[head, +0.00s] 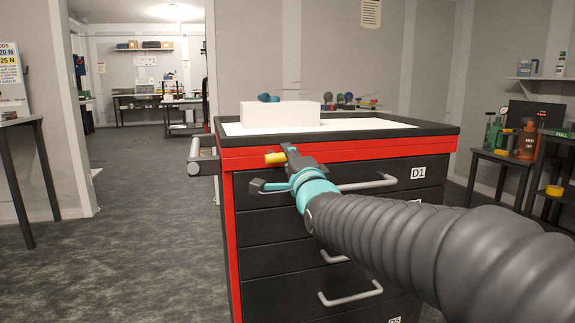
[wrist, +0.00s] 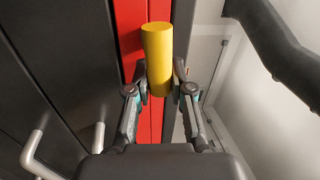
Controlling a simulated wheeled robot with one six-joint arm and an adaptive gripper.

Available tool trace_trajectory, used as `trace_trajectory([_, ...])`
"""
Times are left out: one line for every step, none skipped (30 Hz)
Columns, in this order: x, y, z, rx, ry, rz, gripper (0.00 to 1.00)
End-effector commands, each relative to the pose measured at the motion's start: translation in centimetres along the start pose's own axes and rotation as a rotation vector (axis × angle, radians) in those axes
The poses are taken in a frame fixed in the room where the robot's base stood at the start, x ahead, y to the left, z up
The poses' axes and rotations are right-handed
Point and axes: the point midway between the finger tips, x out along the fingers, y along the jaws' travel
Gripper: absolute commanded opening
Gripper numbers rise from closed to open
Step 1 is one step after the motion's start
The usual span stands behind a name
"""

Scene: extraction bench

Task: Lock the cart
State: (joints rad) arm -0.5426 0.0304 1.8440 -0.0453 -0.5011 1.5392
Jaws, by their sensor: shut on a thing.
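The cart (head: 340,221) is a black drawer cabinet with a red frame and a grey side handle (head: 195,158). A yellow cylindrical knob (head: 275,158) sticks out at the cart's upper front, by the red band. It stands out against the red strip in the wrist view (wrist: 157,50). My gripper (head: 273,169) reaches in from the right and is shut on this knob, with one finger on each side of it in the wrist view (wrist: 160,80). The knob's base is hidden from me. The drawers I can see look closed.
A white box (head: 280,115) stands on the cart's top. Drawer handles (head: 352,294) stick out from the cart's front. The floor left of the cart is clear.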

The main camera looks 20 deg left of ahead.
Motion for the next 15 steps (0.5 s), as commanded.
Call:
trace_trajectory([-0.08,0.43,0.08,0.02,0.003,0.002,0.0])
trace_trajectory([-0.08,0.45,0.09,0.03,0.005,0.002,0.0])
trace_trajectory([-0.08,0.45,0.08,0.042,0.008,0.003,0.0])
trace_trajectory([-0.08,0.44,0.07,0.051,0.009,0.002,0.0])
trace_trajectory([-0.08,0.43,0.07,0.058,0.011,0.002,0.0])
trace_trajectory([-0.08,0.43,0.07,0.066,0.012,0.002,0.0])
trace_trajectory([-0.08,0.42,0.07,0.072,0.013,0.002,0.0])
trace_trajectory([-0.08,0.41,0.07,0.076,0.014,0.002,0.0])
trace_trajectory([-0.08,0.4,0.06,0.081,0.015,0.002,0.0])
trace_trajectory([-0.07,0.4,0.06,0.084,0.016,0.002,0.0])
trace_trajectory([-0.07,0.39,0.06,0.086,0.016,0.002,0.0])
trace_trajectory([-0.07,0.39,0.05,0.089,0.017,0.003,0.0])
trace_trajectory([-0.07,0.39,0.05,0.09,0.017,0.003,0.0])
trace_trajectory([-0.07,0.38,0.05,0.09,0.017,0.003,0.0])
trace_trajectory([-0.07,0.38,0.05,0.091,0.017,0.003,0.0])
